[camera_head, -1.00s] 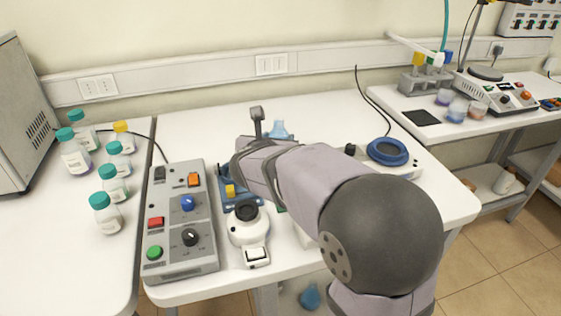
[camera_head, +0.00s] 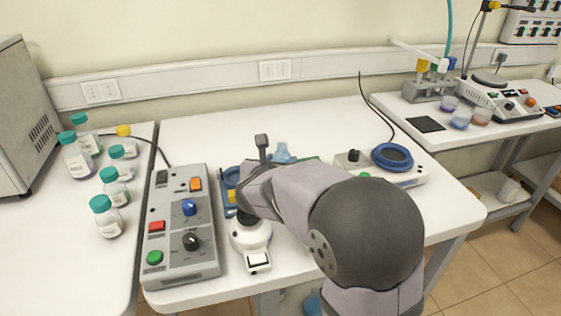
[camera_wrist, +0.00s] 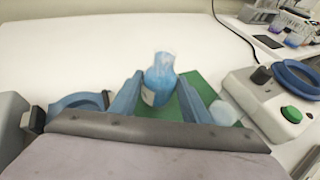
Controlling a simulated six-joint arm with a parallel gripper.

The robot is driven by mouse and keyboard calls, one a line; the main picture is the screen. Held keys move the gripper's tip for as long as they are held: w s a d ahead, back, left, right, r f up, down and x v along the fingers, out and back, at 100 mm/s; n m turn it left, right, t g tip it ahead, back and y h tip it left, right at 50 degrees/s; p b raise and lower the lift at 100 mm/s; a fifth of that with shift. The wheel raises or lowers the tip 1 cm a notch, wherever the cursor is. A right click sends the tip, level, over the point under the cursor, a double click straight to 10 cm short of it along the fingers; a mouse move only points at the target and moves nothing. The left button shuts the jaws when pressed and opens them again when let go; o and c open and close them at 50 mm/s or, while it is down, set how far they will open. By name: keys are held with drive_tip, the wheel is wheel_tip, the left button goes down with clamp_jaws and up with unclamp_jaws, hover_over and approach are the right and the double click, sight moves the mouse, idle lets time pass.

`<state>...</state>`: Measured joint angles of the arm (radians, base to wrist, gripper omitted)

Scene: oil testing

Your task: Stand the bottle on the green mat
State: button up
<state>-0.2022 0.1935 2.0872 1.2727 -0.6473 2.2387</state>
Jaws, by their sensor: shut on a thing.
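The bottle (camera_wrist: 160,82) holds blue liquid and has a clear neck and a pale label. In the wrist view it stands between the two blue fingers of my gripper (camera_wrist: 157,97), which is shut on it. It looks slightly tilted in that view. My arm hides the fingers there.
A clear vessel (camera_wrist: 224,112) is near the mat's right side. A device with a blue ring (camera_head: 392,157) stands to the right. A grey control box (camera_head: 182,225) and a white instrument (camera_head: 251,240) stand left. The table's back left is clear.

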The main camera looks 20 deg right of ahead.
drive_tip(key=shift+f, duration=0.15)
drive_tip(key=o, duration=1.2)
drive_tip(key=shift+c, duration=0.2)
drive_tip(key=shift+r, duration=0.3)
drive_tip(key=v, duration=1.2)
drive_tip(key=shift+f, duration=0.15)
